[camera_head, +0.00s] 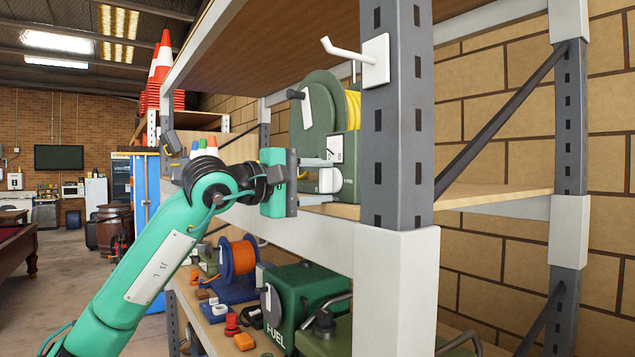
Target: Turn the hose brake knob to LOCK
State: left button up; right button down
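The hose reel (318,105) is a dark green drum with yellow hose (353,108), standing on the middle shelf partly behind the grey shelf post. A small white label plate (335,149) is on its green base. Below the plate is a rounded white piece (330,181), which looks like the brake knob; its marks and setting are too small to read. My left gripper (318,181) reaches in from the left at this piece. Its pale fingers look spread, one above and one below it; whether they touch it I cannot tell. My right gripper is out of view.
The shelf post (397,130) with a white hook (345,50) stands close to the right of the reel. The upper shelf (270,50) is overhead. Below are an orange cable reel (243,257) and a green fuel can (300,300). Open floor lies left.

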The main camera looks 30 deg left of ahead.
pick_arm(q)
jog(key=shift+o, duration=1.3)
jog(key=shift+d+f, duration=0.1)
jog(key=shift+f, duration=0.1)
